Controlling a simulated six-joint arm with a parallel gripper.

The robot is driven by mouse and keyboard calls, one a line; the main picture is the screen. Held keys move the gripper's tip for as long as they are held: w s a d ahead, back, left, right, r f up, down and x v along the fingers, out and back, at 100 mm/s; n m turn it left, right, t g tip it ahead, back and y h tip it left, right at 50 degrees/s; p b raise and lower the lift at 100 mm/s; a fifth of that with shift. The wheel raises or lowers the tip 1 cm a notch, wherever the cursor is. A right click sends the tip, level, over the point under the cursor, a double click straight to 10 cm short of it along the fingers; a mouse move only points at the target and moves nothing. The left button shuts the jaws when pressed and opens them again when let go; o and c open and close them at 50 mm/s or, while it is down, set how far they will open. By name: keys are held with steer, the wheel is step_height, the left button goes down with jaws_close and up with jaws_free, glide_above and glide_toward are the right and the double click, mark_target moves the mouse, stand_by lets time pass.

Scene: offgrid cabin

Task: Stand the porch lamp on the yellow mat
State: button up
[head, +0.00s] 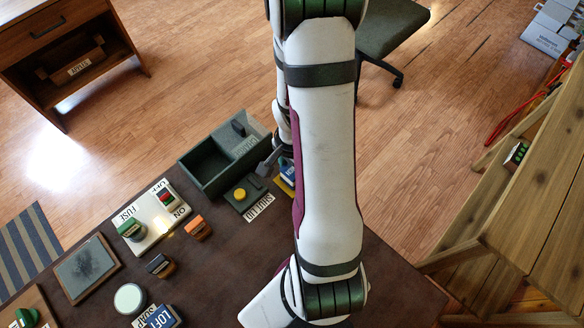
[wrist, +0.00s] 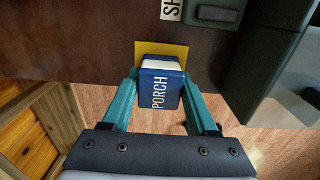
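The porch lamp (wrist: 160,88) is a blue block with a white part and the word PORCH on it. In the wrist view it sits between the two teal fingers of my gripper (wrist: 160,86), which press close against its sides. The yellow mat (wrist: 176,48) shows behind and around the lamp's far end, near the table edge. Whether the lamp touches the mat is hidden. In the head view, my arm covers most of this spot; a bit of the blue lamp (head: 287,170) and a strip of yellow mat (head: 283,187) show at its left side.
A green box (head: 205,168) with a grey section stands left of the mat. A dark plate with a yellow button (head: 240,194) and a SHUT label lies beside it. A fuse switch panel (head: 152,215) and several small blocks are farther left. Wooden shelving (head: 535,190) stands right.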

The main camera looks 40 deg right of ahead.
steer(key=o, duration=0.4)
steer(key=shift+r, duration=0.1)
